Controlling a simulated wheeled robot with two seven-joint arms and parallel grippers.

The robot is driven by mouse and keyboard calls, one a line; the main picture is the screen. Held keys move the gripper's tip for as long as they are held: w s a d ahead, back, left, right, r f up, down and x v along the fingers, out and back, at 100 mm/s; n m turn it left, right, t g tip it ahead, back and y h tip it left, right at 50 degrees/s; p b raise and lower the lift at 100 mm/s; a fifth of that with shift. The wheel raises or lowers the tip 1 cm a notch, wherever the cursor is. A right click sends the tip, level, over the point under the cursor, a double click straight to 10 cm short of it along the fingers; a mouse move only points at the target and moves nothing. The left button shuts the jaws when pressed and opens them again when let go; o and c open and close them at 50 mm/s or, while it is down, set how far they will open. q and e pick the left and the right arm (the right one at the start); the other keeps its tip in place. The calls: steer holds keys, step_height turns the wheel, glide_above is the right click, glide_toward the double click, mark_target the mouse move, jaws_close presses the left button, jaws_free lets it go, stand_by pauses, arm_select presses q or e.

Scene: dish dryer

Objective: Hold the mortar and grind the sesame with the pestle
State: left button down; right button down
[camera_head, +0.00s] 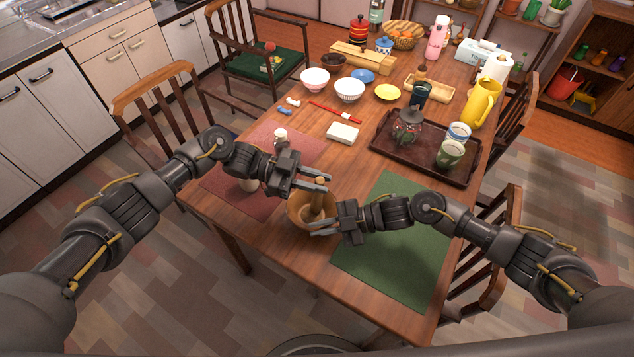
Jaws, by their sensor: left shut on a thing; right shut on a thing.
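The brown wooden mortar (294,210) stands upright near the table's front edge, between the red and green mats. The wooden pestle (317,209) stands in it, slightly tilted, with its top above the rim. My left gripper (322,182) is shut on the upper part of the pestle, above the mortar. My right gripper (317,229) reaches in from the right, low at the mortar's front right side, and is shut on its wall. The sesame cannot be made out inside the bowl.
A small shaker (280,137) stands on the red mat (232,169), and a pale bottle (249,184) is partly hidden under my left arm. The green mat (392,257) is bare. A dark tray (415,165) with cups and a jar lies behind my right arm.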

arm_select(q)
steer(key=shift+a+f, duration=0.15)
steer(key=shift+v, duration=0.75)
steer(key=shift+s+a, duration=0.4)
steer(key=shift+s, duration=0.3)
steer(key=shift+s+a, duration=0.45)
steer(key=shift+s, duration=0.25)
steer(key=shift+s, duration=0.1)
steer(key=shift+s+d, duration=0.5)
steer(key=shift+s, duration=0.15)
